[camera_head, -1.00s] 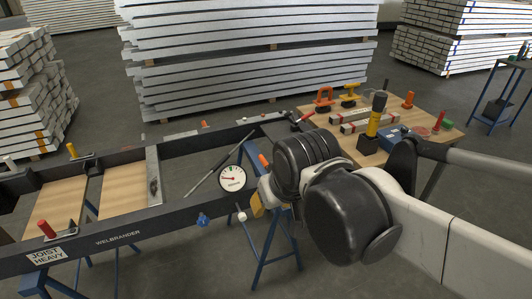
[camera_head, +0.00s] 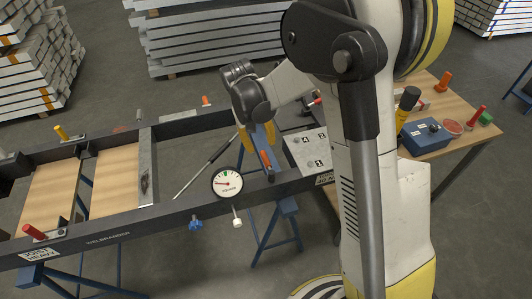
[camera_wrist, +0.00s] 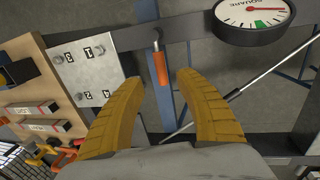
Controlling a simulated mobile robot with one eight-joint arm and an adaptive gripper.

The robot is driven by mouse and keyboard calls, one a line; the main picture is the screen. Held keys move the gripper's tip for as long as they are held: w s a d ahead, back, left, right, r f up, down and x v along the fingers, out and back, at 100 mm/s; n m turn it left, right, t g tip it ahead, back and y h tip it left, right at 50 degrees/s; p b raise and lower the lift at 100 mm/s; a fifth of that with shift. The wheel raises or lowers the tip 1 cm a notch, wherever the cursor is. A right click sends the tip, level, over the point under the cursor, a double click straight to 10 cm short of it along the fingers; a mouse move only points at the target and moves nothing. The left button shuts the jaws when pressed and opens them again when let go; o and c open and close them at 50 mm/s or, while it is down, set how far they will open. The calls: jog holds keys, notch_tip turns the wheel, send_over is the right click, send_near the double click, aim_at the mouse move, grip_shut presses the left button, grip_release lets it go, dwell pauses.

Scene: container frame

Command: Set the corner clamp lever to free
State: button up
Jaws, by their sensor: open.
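An orange-handled lever (camera_head: 265,159) sits on the dark frame near its right corner, just right of the dial; I take it as the corner clamp lever. In the wrist view the orange handle (camera_wrist: 161,70) hangs from a metal pivot on the dark beam and points toward my gripper. My gripper (camera_wrist: 158,82) is open, its two yellow fingers on either side of the handle's line, with nothing held. In the head view my gripper (camera_head: 258,146) is at the lever, partly hidden by its wrist. Contact cannot be told.
A pale plate with markings (camera_head: 308,150) lies on the other side. A thin rod (camera_head: 208,164) crosses the frame opening. A wooden tool table (camera_head: 455,110) stands at right.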

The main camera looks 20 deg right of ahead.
aim_at(266, 160)
jog(key=f+b, duration=0.1)
jog(key=f, duration=0.2)
jog(key=d+f+b, duration=0.1)
jog(key=f, duration=0.2)
jog(key=f+b, duration=0.1)
jog(key=f, duration=0.2)
jog(key=shift+d, duration=0.4)
grip_shut()
